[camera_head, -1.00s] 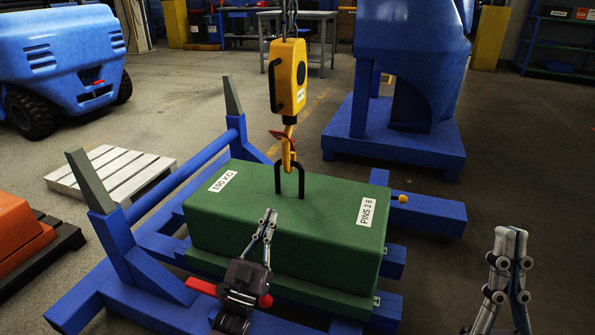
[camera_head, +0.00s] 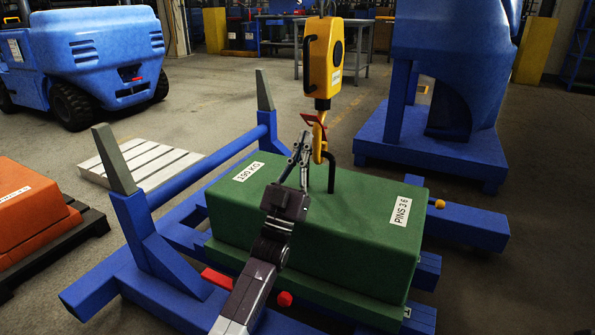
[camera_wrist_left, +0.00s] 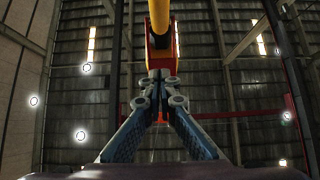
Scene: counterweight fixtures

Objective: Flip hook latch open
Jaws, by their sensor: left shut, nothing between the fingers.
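A yellow hoist block (camera_head: 324,62) hangs on a chain, with a yellow hook (camera_head: 319,138) below it. The red latch (camera_head: 313,121) lies across the hook's throat. The hook passes through the black lifting eye (camera_head: 332,172) on the green counterweight (camera_head: 340,230). My left gripper (camera_head: 303,140) is shut and empty just left of the hook, below the latch. Whether it touches either is unclear. In the left wrist view, the shut fingertips (camera_wrist_left: 159,76) point up toward the yellow hook (camera_wrist_left: 160,20) and red parts near it. My right gripper is out of view.
The counterweight sits on a blue frame (camera_head: 150,235) with slanted grey-tipped posts. A blue machine stand (camera_head: 430,150) is at the back right. A white pallet (camera_head: 140,160), orange weights (camera_head: 30,205) and a blue vehicle (camera_head: 105,55) are at the left.

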